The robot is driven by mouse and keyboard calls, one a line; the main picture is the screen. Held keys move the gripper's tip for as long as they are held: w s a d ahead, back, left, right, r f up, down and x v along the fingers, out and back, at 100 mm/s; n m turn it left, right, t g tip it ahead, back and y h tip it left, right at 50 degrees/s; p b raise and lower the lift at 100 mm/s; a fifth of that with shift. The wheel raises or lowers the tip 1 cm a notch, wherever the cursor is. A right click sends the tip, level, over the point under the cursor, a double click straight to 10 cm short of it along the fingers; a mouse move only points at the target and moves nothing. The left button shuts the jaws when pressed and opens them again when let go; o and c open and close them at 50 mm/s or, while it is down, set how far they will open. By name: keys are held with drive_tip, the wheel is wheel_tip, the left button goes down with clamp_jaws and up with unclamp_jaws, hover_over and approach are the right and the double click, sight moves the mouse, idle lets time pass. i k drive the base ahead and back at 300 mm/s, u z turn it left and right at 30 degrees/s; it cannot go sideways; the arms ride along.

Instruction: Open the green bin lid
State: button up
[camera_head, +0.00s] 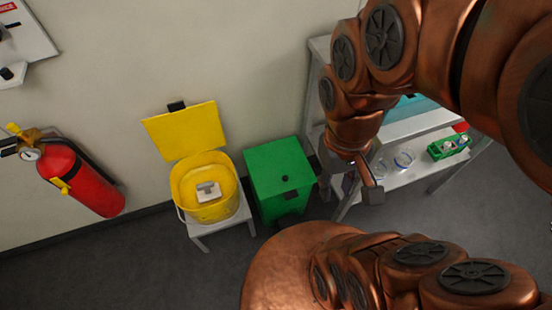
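The green bin (277,207) stands on the floor near the wall, beside a small stool. Its flat green lid (280,165) lies shut on top, with a small dark knob (285,178) near its front edge. My gripper (360,188) is to the right of the green bin, in front of the shelf unit, apart from the lid as far as I can see. It is seen small and partly overlapped by my arm, so I cannot tell whether its fingers are open or shut. I see nothing held in it.
A yellow bin (198,213) with its lid (186,130) raised sits on a white stool (216,232) left of the green bin. A red fire extinguisher (82,183) hangs on the wall. A shelf unit (412,175) with glassware and a green rack (449,147) stands right.

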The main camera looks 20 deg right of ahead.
sight(277, 168)
drive_tip(key=u, duration=0.05)
drive_tip(key=k, duration=0.5)
drive_tip(key=u, duration=0.8)
drive_tip(key=i, duration=0.75)
drive_tip(key=z, duration=0.05)
